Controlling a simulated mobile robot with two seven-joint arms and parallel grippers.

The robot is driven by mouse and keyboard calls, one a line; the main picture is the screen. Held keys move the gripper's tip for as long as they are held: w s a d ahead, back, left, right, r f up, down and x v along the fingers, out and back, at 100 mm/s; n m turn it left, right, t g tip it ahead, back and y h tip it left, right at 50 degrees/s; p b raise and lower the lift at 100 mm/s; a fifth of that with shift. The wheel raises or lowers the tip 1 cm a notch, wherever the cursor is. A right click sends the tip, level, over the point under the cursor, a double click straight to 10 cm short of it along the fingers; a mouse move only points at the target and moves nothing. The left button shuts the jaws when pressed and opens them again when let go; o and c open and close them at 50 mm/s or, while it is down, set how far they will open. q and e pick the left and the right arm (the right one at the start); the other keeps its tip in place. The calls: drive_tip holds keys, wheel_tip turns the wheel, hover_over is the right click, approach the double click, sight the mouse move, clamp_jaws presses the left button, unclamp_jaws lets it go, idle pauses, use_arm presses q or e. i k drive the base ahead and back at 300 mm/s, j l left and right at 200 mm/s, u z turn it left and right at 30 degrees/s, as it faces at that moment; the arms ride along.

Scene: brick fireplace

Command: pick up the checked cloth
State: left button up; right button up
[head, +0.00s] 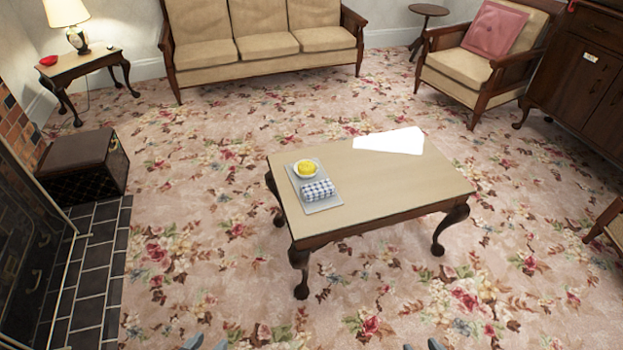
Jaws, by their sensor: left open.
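The checked cloth (318,190) is a folded blue-and-white bundle. It lies on a light grey tray (324,204) at the left end of the coffee table (390,185). A white bowl with yellow contents (306,169) stands on the same tray, just behind the cloth. My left gripper (207,343) shows only its fingertips at the bottom edge, apart and with nothing seen between them. It is well in front of the table and to the left of the cloth. My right gripper (421,346) barely shows at the bottom edge, too little to judge its jaws.
Open flowered carpet (215,270) lies between me and the table. A dark box (88,165) and tiled hearth (95,275) are at the left. A sofa (265,45) and armchair (480,60) stand behind. A bright white patch (390,141) is on the table's far side.

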sight(321, 189)
drive_tip(key=i+l+z, duration=0.15)
drive_tip(key=i, duration=0.3)
drive_tip(key=i+l+z, duration=0.15)
drive_tip(key=i+l, duration=0.15)
drive_tip(key=i, duration=0.15)
drive_tip(key=i+l+z, duration=0.1)
drive_tip(key=i, duration=0.35)
